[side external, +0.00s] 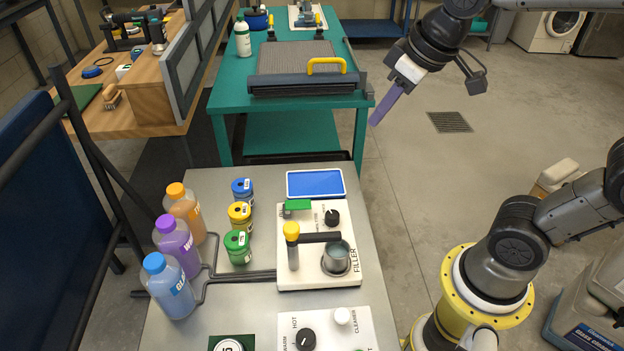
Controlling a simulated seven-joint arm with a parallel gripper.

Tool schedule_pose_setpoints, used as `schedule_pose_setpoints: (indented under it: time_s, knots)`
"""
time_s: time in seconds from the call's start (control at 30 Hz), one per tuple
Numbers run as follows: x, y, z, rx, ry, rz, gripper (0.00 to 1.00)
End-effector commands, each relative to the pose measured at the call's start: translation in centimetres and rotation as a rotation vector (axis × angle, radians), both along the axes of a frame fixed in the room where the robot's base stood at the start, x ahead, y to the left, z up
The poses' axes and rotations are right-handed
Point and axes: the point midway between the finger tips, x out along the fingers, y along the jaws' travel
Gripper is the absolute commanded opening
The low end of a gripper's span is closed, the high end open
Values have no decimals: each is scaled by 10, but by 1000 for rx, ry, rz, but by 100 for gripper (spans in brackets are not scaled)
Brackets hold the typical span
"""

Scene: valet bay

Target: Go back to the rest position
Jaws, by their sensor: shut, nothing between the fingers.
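My gripper (384,106) is at the upper right of the side external view, with purple fingers pointing down and to the left. The fingers are together and hold nothing. They are in the air, and in the picture they lie just right of the teal workbench's corner, over the grey floor. Nothing appears to touch them.
The teal workbench (232,95) holds a tray with a yellow handle (326,62). Open floor lies right of both.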

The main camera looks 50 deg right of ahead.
Motion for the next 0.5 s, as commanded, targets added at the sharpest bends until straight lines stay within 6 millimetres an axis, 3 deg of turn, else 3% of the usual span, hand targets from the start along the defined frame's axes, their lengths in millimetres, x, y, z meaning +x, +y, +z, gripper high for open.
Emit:
schedule_pose_setpoints:
  time_s: [0.03,0.1,0.23,0.33,0.5]
  knots:
    - [-21,-4,4,4,-36,-18,0]
    - [-46,-6,3,11,-69,-38,0]
    - [-83,-10,-9,21,-102,-71,0]
    - [-100,-10,-24,28,-94,-89,0]
    - [-108,-10,-38,35,-58,-106,0]
